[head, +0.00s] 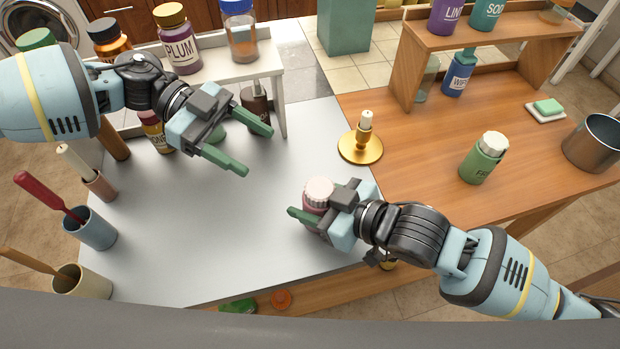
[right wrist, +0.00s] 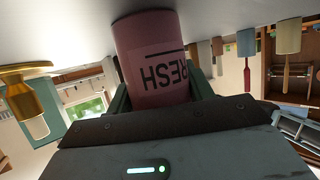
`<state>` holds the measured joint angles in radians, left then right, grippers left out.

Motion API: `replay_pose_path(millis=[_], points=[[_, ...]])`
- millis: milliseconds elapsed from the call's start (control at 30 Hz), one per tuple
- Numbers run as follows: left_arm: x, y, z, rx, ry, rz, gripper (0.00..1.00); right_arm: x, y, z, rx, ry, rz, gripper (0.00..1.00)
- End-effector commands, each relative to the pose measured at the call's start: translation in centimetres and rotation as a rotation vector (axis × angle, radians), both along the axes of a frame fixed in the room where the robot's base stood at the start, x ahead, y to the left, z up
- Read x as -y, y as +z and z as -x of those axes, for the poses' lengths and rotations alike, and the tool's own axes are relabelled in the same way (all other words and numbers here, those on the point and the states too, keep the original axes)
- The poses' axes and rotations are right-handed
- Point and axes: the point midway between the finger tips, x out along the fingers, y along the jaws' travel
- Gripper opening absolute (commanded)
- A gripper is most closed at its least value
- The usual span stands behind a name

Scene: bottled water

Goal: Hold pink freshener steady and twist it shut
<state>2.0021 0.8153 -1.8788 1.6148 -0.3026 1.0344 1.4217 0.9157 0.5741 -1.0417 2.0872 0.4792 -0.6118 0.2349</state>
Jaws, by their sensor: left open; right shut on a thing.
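The pink freshener (head: 319,192) is a bottle with a ribbed off-white cap, near the right part of the grey tabletop. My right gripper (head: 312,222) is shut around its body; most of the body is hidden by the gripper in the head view. In the right wrist view the pink body (right wrist: 153,60) with the letters "FRESH" sits between the fingers. The cap is out of that view, so how tightly it sits cannot be told. My left gripper (head: 246,150) is open and empty, up and to the left of the freshener.
A gold candle holder (head: 360,147) stands behind the freshener. A green bottle (head: 482,160) with a white cap stands on the wooden table at right. Cups (head: 88,230) with handled tools line the left edge. A white shelf (head: 205,84) with bottles is behind my left arm. The middle tabletop is clear.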

Motion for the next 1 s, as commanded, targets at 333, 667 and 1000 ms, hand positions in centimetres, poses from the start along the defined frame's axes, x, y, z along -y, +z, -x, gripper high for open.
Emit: replay_pose_path(millis=[333, 667, 1000], points=[[3.8, -1.7, 1.5, 0.001, -0.010, 0.000, 0.66, 0.0, 0.0, 0.0, -0.001, 0.000, 0.001, 0.32], [8.7, -3.8, 3.2, 0.001, -0.007, 0.000, 0.66, 0.0, 0.0, 0.0, -0.001, 0.000, 0.001, 0.32], [10.4, -4.6, 3.8, 0.004, -0.006, 0.000, 0.66, 0.0, 0.0, 0.0, -0.001, 0.000, 0.001, 0.32]])
